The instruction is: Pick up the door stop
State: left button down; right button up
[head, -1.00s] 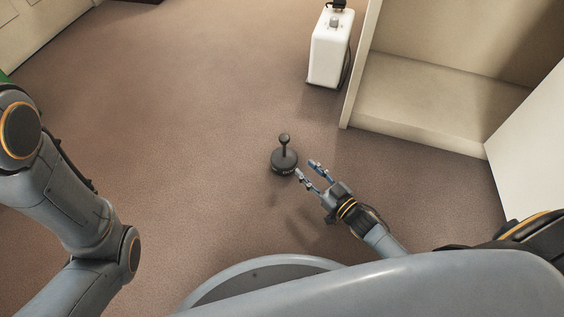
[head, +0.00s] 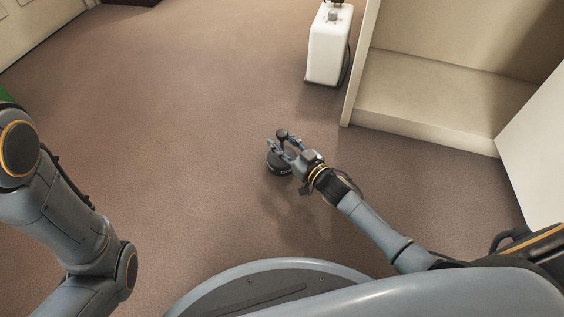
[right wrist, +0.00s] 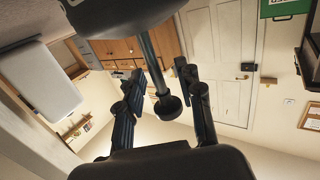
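The door stop (head: 278,164) is a dark round weight with a thin post and a small knob, standing upright on the carpet. My right gripper (head: 283,143) reaches it from the lower right, with its fingers at the post and knob. In the right wrist view the door stop (right wrist: 150,58) comes in from the top, its base cut off by the edge. Its post and knob lie between the two fingers of the right gripper (right wrist: 161,80), which are apart, with gaps showing on both sides. My left gripper is out of view; only its arm shows at the left.
A white box-like case (head: 328,48) stands on the floor at the top, beside a cream open shelf unit (head: 430,90) at the right. The carpet (head: 170,130) left of the door stop is clear.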

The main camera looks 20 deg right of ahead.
grip_shut()
jog(key=shift+r, duration=0.25)
